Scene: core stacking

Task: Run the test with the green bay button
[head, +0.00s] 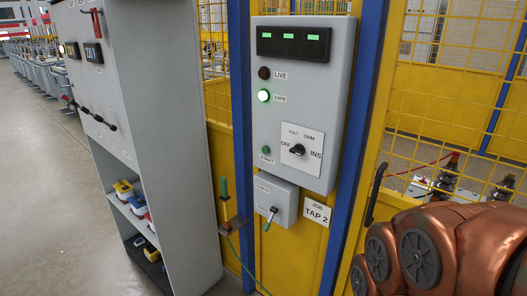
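A grey test panel (262,183) hangs between blue posts on a yellow fence. Its small green button (266,149), labelled START, is at lower left. Beside it is a black rotary knob (297,149) on a white plate marked OFF, VOLT, OHM and INS; I cannot tell its setting surely. The green SAFE lamp (264,95) is lit, and the LIVE lamp (264,73) above it is dark. A black display (293,44) shows three green segments. My gripper is not in view.
A smaller grey box (275,190) with a green-tipped lever hangs below the panel. A green-handled probe (225,200) stands in a holder, its green cable running down. A JOB TAP 2 sign (316,212) is beside. A grey cabinet (172,120) bounds the left; floor (40,170) is clear beyond.

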